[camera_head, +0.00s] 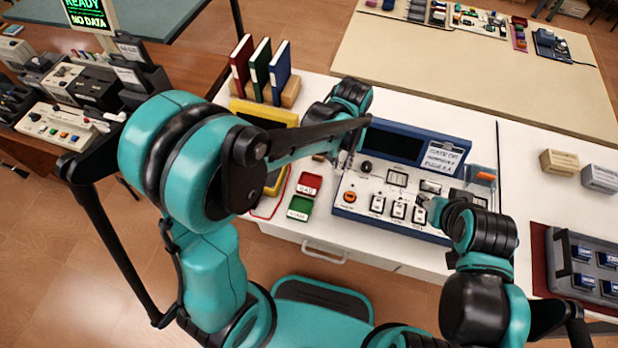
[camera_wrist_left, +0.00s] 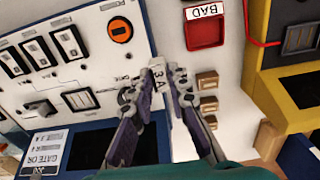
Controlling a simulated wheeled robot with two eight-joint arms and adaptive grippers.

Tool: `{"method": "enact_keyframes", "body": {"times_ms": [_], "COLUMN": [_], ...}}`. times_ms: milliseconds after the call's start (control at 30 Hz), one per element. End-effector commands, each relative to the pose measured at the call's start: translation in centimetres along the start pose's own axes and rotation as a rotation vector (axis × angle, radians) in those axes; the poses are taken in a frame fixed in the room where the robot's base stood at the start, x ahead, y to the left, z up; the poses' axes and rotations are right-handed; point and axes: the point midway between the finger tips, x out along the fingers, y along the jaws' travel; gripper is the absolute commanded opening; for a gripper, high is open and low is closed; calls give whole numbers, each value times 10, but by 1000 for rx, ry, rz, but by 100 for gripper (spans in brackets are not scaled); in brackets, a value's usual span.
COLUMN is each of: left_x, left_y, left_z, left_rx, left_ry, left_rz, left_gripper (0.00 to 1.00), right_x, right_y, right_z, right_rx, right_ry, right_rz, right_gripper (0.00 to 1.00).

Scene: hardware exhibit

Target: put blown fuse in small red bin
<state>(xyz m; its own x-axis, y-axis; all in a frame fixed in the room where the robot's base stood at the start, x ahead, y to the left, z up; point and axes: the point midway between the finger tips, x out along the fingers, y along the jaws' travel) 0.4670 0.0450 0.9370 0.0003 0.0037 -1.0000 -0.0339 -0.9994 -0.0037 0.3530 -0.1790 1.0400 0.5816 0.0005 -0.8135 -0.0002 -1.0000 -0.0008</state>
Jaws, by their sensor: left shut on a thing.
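The small red bin (camera_head: 310,181) lies on the white bench left of the blue-framed test panel, with a green bin in front of it. The left wrist view shows the red bin (camera_wrist_left: 206,33) with a BAD label. My left gripper (camera_head: 343,160) is at the panel's left edge, beyond and right of the red bin. In the left wrist view my left gripper (camera_wrist_left: 158,82) is shut on a small pale thing, probably the fuse, mostly hidden by the fingers. My right gripper (camera_head: 434,207) is at the panel's lower right; its fingers are too small to read.
The test panel (camera_head: 350,196) has switches and an orange button. The green bin (camera_head: 300,205) is near the bench front. Books (camera_head: 261,70) stand behind.

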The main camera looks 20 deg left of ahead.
Motion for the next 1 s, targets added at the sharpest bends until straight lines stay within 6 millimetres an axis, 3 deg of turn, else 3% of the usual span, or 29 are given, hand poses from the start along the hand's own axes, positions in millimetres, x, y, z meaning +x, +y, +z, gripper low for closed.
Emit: {"method": "enact_keyframes", "body": {"times_ms": [200,400,567,800,1000], "left_x": [36,51,58,92,92], "left_y": [-54,-81,-85,-84,-84], "left_z": [9,14,15,14,15], "left_rx": [-6,-2,0,0,0], "left_ry": [0,0,0,0,0], "left_rz": [0,0,0,0,0], "left_gripper": [0,0,0,0,0], "right_x": [17,23,26,41,39], "right_y": [0,0,0,0,0], "right_z": [12,17,19,29,28], "right_rx": [0,0,0,0,0], "right_ry": [0,0,0,0,0], "right_rz": [0,0,0,0,0], "right_gripper": [41,41,41,41,41]}}
